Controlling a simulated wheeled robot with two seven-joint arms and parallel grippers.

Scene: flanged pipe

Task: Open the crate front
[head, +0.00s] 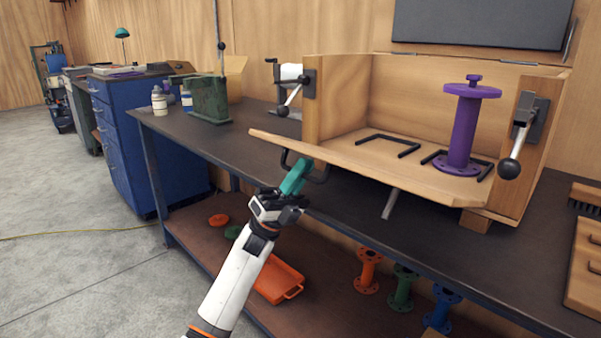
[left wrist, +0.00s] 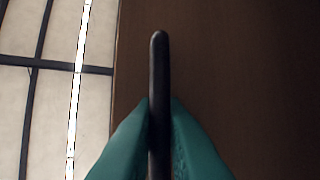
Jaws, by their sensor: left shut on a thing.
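The wooden crate (head: 338,95) stands on the workbench. Its front panel (head: 400,172) is swung down and out, close to flat, so the inside shows. My left gripper (head: 294,178), with teal fingers, is shut on the black front handle (head: 322,176) at the panel's left part. In the left wrist view, the handle (left wrist: 159,80) runs between the two teal fingers. A left latch (head: 291,95) and a right latch (head: 516,146), both with black ball knobs, sit on the crate's side posts. A purple flanged pipe (head: 465,130) stands upright inside the crate. My right gripper is not in view.
Black bracket frames (head: 388,140) lie on the crate floor. A green metal stand (head: 209,100) and bottles (head: 159,102) are on the bench (head: 240,140) to the left. A wooden block with handles (head: 585,265) is at the right.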

